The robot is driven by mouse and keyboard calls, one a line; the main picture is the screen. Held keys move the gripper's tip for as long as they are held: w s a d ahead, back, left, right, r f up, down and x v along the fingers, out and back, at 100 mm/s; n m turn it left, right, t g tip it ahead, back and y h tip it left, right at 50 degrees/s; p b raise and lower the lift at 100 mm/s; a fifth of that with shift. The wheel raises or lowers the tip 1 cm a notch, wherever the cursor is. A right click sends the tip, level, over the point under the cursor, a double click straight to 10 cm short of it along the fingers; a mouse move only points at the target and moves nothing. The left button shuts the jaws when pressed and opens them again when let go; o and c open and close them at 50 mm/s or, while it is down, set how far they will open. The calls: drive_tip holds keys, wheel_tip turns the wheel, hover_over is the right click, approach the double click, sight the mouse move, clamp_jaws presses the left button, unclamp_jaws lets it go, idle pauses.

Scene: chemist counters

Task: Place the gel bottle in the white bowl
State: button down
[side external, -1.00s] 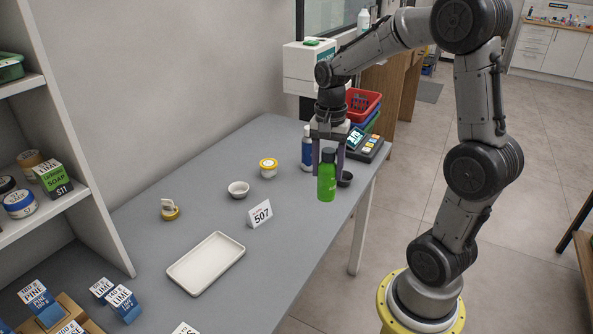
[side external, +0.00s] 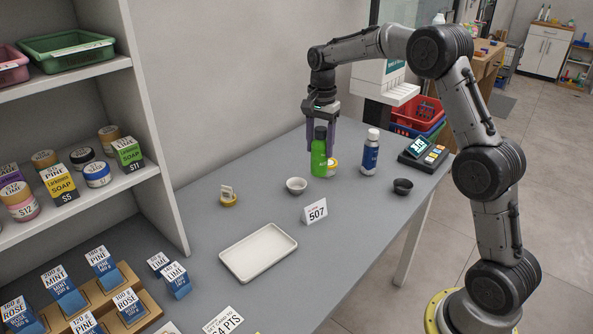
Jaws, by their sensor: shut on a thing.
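My gripper (side external: 321,139) has purple fingers and is shut on the green gel bottle (side external: 319,158), which hangs upright between them. The small white bowl (side external: 296,187) stands on the grey counter just left of the bottle and nearer the camera. The bottle is not over the bowl in this view. The bottle partly hides a yellow-and-white jar (side external: 332,164) behind its right side. Whether the bottle's base touches the counter, I cannot tell.
A blue bottle with a white cap (side external: 371,155) and a dark bowl (side external: 403,187) stand to the right. A 507 sign (side external: 315,211) and a white tray (side external: 258,252) are nearer the camera. A small yellow-based item (side external: 228,197) is left of the bowl. A shelf unit (side external: 160,150) borders the left.

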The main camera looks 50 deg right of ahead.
drive_tip(key=w+d+f, duration=0.3)
drive_tip(key=w+f, duration=0.7)
drive_tip(key=f, duration=0.1)
drive_tip(key=shift+w+f, duration=0.35)
drive_tip(key=shift+w, duration=0.05)
drive_tip(key=shift+d+f, duration=0.1)
drive_tip(key=shift+f, duration=0.45)
drive_tip(key=shift+c, duration=1.2)
unclamp_jaws()
